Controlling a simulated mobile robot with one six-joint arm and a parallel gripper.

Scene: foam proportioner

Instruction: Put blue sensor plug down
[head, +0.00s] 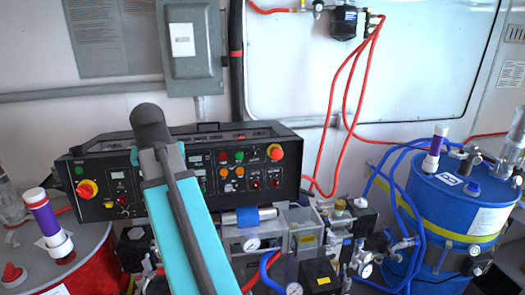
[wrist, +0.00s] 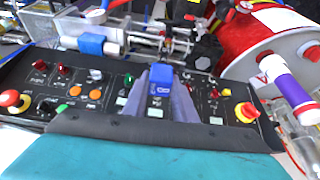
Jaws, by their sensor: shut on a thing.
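The blue sensor plug (wrist: 160,79) is a small blue block with a pale marking, seen near the middle of the wrist view. My gripper (wrist: 161,92) is shut on it, its grey fingers reaching up from the lower edge of the black control panel in that picture. The plug appears in front of the panel face; I cannot tell whether it touches anything beyond the fingers. In the head view my teal arm rises in front of the panel, and I cannot make out the gripper or the plug there.
The black control panel (head: 285,159) has buttons and red-yellow knobs. A silver cylinder with a blue band (head: 247,216), gauges and valves crowd the front. A blue drum (head: 455,205) stands right, a red drum (head: 88,262) left. Red hoses (head: 345,100) hang from the wall.

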